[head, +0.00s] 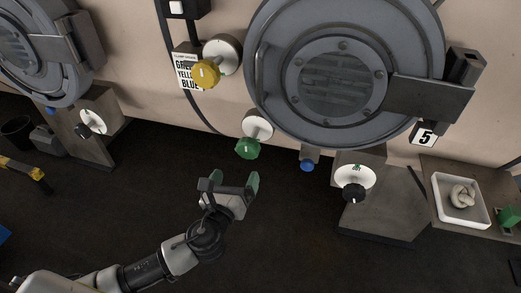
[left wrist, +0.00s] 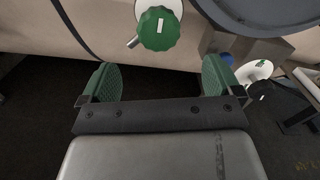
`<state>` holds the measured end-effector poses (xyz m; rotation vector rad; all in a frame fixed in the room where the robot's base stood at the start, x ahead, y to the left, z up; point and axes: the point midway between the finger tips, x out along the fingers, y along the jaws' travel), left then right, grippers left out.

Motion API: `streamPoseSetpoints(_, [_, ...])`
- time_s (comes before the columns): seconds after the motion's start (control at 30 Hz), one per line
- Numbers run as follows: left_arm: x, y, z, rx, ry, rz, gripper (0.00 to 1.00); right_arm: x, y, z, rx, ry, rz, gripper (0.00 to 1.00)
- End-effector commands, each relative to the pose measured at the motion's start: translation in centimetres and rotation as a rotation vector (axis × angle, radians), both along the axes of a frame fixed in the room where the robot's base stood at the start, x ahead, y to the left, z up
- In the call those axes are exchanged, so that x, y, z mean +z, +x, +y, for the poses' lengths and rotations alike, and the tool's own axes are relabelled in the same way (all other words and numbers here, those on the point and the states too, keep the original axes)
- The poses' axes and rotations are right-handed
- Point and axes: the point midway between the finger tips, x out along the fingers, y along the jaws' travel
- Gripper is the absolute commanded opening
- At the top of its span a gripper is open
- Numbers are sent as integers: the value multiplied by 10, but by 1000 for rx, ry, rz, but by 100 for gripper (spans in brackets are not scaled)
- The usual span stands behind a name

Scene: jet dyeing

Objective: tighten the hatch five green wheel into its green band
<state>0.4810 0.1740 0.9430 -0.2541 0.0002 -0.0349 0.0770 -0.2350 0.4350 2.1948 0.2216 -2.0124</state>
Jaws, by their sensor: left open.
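The green wheel (head: 248,148) sits on a white round dial (head: 258,127) below the left side of the hatch marked 5 (head: 343,75). My left gripper (head: 231,180) is below the green wheel, apart from it, with its green-padded fingers spread and nothing between them. In the left wrist view the green wheel (left wrist: 158,28) shows beyond and above the gap between the fingertips (left wrist: 160,75), with a white line on its face. A small grey lever sticks out at its lower left. Which dial mark the wheel points at is too small to tell. My right gripper is not in view.
A yellow wheel (head: 206,73) on a white dial sits up and left, beside a label (head: 187,72). A blue knob (head: 307,166) and a black knob (head: 353,193) on a white dial are to the right. A white tray (head: 461,223) stands far right. Dark floor lies below.

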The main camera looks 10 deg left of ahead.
Motion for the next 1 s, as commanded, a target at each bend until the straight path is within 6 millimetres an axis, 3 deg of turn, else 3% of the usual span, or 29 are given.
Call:
streamPoseSetpoints(0.5, [0,88,-3,1,-5,3,93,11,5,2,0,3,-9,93])
streamPoseSetpoints(0.7, [-1,101,-3,1,-6,5,93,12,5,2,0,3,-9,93])
streamPoseSetpoints(0.97, [-1,101,-3,1,-7,5,93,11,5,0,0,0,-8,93])
streamPoseSetpoints(1.0, [-1,101,-3,1,-7,5,87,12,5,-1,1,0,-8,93])
